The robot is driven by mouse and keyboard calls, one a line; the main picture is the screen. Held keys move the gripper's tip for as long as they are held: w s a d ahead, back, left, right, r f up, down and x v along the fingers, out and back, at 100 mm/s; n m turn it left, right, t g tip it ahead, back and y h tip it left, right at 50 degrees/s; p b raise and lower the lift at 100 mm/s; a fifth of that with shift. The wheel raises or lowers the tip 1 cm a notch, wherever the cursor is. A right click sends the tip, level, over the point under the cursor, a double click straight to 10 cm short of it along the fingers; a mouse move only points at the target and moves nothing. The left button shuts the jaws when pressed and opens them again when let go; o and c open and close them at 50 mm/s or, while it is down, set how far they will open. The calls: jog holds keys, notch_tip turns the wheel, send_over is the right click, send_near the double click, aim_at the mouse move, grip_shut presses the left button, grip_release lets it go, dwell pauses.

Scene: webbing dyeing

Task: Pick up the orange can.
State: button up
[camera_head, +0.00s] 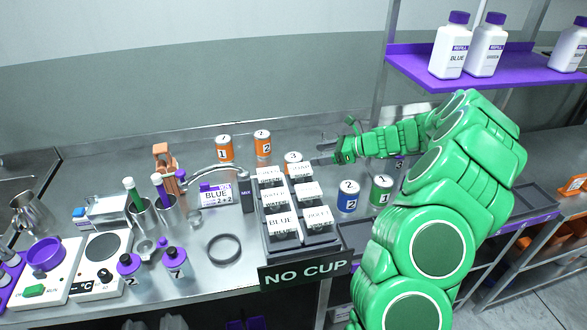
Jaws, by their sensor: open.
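Several cans stand on the metal counter. An orange and white can marked 1 (224,147) and one marked 2 (262,142) stand at the back. A third orange can, marked 3 (293,158), stands closer to my gripper, its lower part hidden behind the labelled rack. My gripper (322,153) is open and empty, its fingers pointing left. It is just right of can 3; I cannot tell whether the lower finger touches it.
A black rack (268,245) of labelled blocks stands in front of can 3. A blue can (347,197) and a green can (380,190) stand below my forearm. A purple shelf (425,70) holds bottles upper right.

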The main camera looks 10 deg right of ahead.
aim_at(289, 161)
jog(key=shift+s+f+g, duration=0.1)
jog(key=shift+f+g, duration=0.1)
jog(key=shift+g, duration=0.1)
jog(key=x, duration=1.2)
jog(key=shift+r, duration=0.15)
jog(key=c, duration=1)
